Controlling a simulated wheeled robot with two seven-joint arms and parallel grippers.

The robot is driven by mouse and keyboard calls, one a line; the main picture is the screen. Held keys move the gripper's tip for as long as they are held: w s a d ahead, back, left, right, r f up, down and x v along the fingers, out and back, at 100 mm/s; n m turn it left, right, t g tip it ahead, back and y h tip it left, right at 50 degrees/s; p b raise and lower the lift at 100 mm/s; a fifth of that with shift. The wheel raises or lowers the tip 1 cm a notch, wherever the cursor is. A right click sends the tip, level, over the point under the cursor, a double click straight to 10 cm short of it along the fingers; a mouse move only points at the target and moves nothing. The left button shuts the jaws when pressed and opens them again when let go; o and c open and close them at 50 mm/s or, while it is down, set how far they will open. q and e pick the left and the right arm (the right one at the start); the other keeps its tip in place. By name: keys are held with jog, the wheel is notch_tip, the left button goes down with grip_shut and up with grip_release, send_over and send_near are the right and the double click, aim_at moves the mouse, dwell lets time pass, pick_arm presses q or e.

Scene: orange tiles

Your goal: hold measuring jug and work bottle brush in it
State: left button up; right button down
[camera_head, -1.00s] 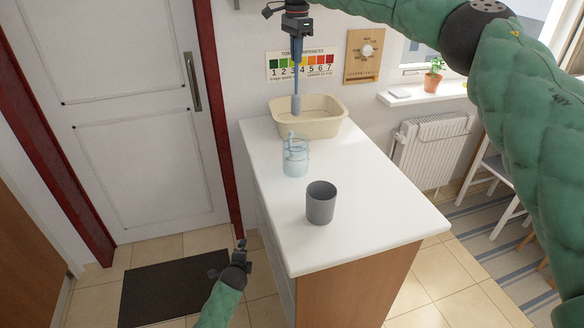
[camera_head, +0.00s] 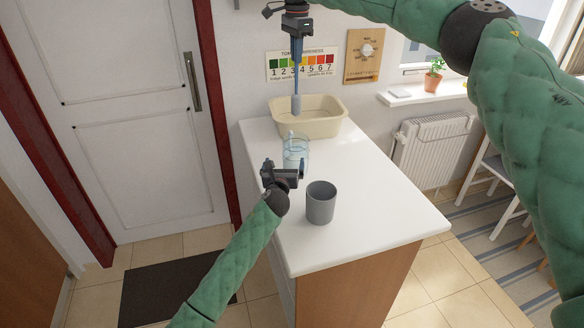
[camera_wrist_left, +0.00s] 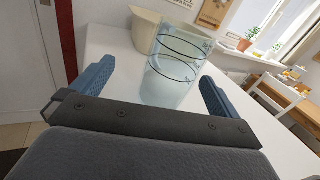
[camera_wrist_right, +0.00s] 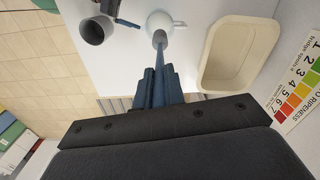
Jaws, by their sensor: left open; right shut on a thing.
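The clear measuring jug (camera_head: 296,149) stands upright on the white counter, in front of the beige basin. It also shows in the left wrist view (camera_wrist_left: 176,66), ahead of and between the open fingers. My left gripper (camera_head: 283,167) is open, just in front of the jug, and hides its lower part in the head view. My right gripper (camera_head: 297,22) is high above the counter, shut on the bottle brush (camera_head: 296,80). The brush hangs head down, with its grey head in front of the basin in the head view. The right wrist view shows the jug (camera_wrist_right: 160,22) beyond the brush.
A grey cup (camera_head: 320,205) stands on the counter, right of my left gripper. The beige basin (camera_head: 330,129) is at the back of the counter (camera_head: 375,210). The counter's right side is clear. A wall chart hangs behind.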

aim_at(294, 159)
pick_arm(q)
jog(key=shift+w+d+f+m+h, duration=0.1)
jog(key=shift+d+f+m+h, duration=0.15)
jog(key=shift+d, duration=0.35)
jog(key=shift+d+f+m+h, duration=0.2)
jog(key=shift+d+m, duration=0.15)
jog(key=shift+d, duration=0.25)
jog(key=shift+w+d, duration=0.15)
jog(key=shift+w, duration=0.05)
jog(key=shift+w+d+f, duration=0.1)
jog(key=shift+w+d, duration=0.05)
jog(key=shift+w, duration=1)
jog(key=shift+w+d+r, duration=0.1)
jog(key=shift+w+d, duration=0.1)
jog(key=shift+w, duration=1)
jog(key=shift+w+d+f, duration=0.1)
jog(key=shift+w+d, duration=0.05)
jog(key=shift+w, duration=1)
jog(key=c, duration=1)
